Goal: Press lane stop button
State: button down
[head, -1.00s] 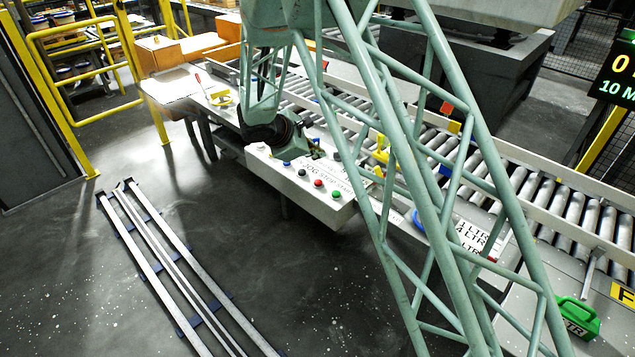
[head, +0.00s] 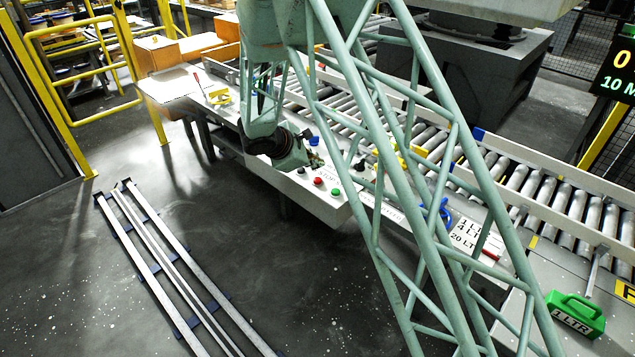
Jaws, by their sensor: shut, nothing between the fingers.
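A pale control panel (head: 322,207) with a row of coloured buttons runs along the front of the conveyor. A red button (head: 318,181) sits beside lettering that seems to read STOP. A black button (head: 301,171) is to its upper left and a green button (head: 335,192) to its lower right. My gripper (head: 316,160) is shut and empty, over the panel's back part, just above the red and black buttons in the picture. I cannot tell its exact height. My wrist hides the panel's left end.
A roller conveyor (head: 500,182) runs behind the panel. A green 1 LTR block (head: 575,314) stands at the lower right, and a volume label plate (head: 470,236) lies right of the panel. Metal rails (head: 170,262) lie on the floor. A yellow guard rail (head: 85,70) stands at left.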

aim_at(318, 181)
jog(key=shift+f+b, duration=1.3)
jog(key=shift+f, duration=0.5)
jog(key=shift+f+b, duration=1)
jog(key=shift+b, duration=0.3)
dwell(1.8)
jog(key=shift+r, duration=0.2)
dwell(0.3)
jog(key=shift+r+p, duration=0.3)
jog(key=shift+r, duration=0.45)
jog(key=shift+r, duration=0.15)
jog(key=shift+r+p, duration=1.05)
jog(key=shift+r, duration=1.3)
